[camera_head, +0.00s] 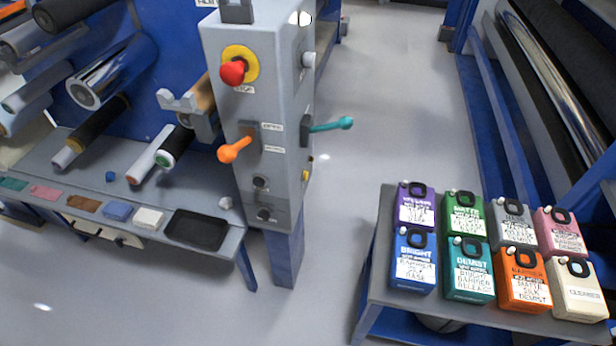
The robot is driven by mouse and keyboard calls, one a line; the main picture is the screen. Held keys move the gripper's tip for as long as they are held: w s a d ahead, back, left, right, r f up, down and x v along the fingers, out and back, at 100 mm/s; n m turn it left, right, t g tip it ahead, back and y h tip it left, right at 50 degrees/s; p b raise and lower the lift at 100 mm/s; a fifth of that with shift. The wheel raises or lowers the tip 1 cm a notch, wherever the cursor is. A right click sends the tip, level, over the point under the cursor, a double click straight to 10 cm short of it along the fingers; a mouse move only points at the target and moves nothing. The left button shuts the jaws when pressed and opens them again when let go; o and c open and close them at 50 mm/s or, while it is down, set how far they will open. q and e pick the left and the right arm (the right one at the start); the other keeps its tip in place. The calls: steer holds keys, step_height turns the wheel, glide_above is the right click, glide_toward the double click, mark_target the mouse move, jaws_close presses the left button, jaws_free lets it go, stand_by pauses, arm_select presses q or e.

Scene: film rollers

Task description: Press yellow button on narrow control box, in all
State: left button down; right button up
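The narrow grey control box (262,112) stands upright on a blue post at the centre of the head view. A small yellow button (306,175) is low on its right side face, seen at a steep angle. The front face carries a red mushroom button (233,72) on a yellow ring, an orange lever (236,149) and dark knobs (262,183) below. A teal lever (332,125) sticks out from the right side, above the yellow button. Neither of my grippers is in view, and nothing is seen touching the box.
A grey bench (190,220) with rollers, small coloured blocks and a black tray (197,230) is left of the box. A grey table (378,262) with several coloured containers stands at lower right. Open floor (390,110) lies between the box and the blue rack at right.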

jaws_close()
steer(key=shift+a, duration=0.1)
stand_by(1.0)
